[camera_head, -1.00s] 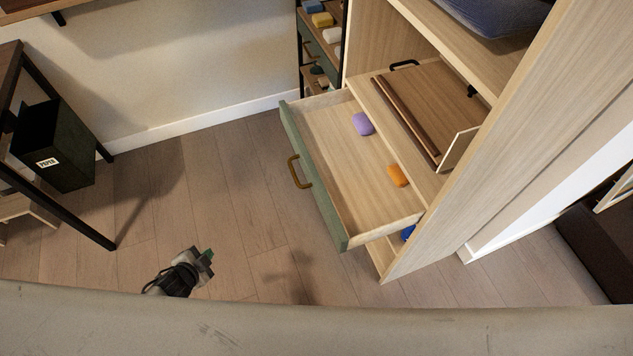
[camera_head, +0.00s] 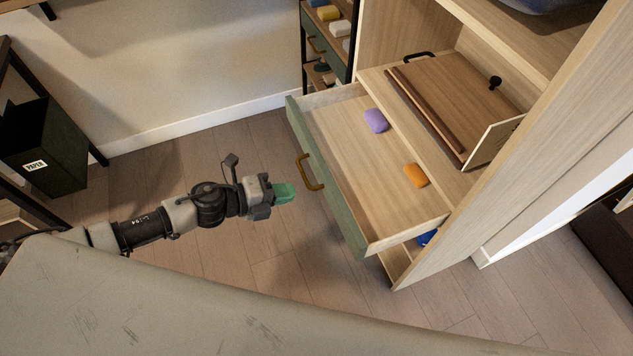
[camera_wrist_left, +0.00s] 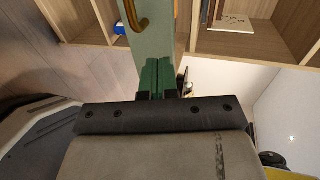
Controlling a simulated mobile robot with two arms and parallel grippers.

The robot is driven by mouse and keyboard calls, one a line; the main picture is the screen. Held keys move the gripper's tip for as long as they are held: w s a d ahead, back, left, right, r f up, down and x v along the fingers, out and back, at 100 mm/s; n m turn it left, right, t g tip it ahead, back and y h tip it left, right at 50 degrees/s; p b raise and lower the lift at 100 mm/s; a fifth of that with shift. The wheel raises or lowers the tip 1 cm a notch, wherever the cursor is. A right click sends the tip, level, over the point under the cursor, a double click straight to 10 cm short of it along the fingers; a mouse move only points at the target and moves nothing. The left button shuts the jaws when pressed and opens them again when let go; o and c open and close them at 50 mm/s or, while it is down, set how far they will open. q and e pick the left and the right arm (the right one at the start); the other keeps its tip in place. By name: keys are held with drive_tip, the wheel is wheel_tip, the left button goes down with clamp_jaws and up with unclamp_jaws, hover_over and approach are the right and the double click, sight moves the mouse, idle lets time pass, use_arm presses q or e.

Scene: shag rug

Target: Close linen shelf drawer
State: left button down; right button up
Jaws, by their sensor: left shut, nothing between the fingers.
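The linen shelf drawer (camera_head: 335,189) is pulled out of the light wood shelf, with a green front and a brass handle (camera_head: 310,172). A purple item (camera_head: 376,121) and an orange item (camera_head: 416,175) lie inside it. My left gripper (camera_head: 287,193) has green fingertips and is shut and empty. In the head view it is just left of the drawer front, near the handle, with a small gap in the picture. In the left wrist view the shut fingers (camera_wrist_left: 159,78) point at the green front (camera_wrist_left: 154,38), with the handle (camera_wrist_left: 134,14) up and left; contact cannot be told. My right gripper is not in view.
The tall shelf side panel (camera_head: 520,150) stands right of the drawer. A wooden box (camera_head: 450,97) sits on the board above. A blue item (camera_head: 427,237) shows beneath the drawer. A dark paper bin (camera_head: 45,150) stands at left. The floor between is clear.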

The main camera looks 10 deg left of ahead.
sight(326, 183)
use_arm(q)
drive_tip(key=x, duration=0.5)
drive_tip(key=r+x, duration=0.1)
drive_tip(key=x, duration=0.1)
drive_tip(key=shift+w+d+f, duration=0.1)
drive_tip(key=shift+w+d, duration=0.1)
drive_tip(key=shift+d, duration=0.05)
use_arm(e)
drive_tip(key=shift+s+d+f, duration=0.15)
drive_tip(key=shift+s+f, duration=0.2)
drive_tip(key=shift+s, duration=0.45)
use_arm(q)
drive_tip(key=shift+p, duration=0.3)
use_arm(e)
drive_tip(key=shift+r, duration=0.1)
